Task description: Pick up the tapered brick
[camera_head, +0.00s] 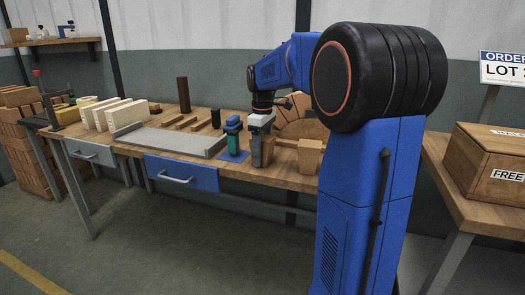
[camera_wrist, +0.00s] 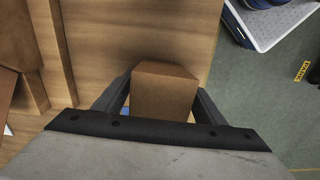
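The tapered brick shows in the wrist view as a brown block (camera_wrist: 163,92) with a narrower far end, between the two fingers of my gripper (camera_wrist: 160,95). The fingers lie close along its left and right sides. A sliver of blue shows low between the left finger and the block, and I cannot tell whether both fingers press on it. In the head view my gripper (camera_head: 262,148) is low over the bench's front part, pointing down, with a grey-brown block at its fingers. The block's underside is hidden, so I cannot tell whether it touches the bench.
A green and blue tool (camera_head: 233,138) stands on a blue mat close left of my gripper. A light wooden block (camera_head: 309,157) stands to its right. A grey tray (camera_head: 175,143) and pale bricks (camera_head: 112,114) lie further left. The bench's front edge is near.

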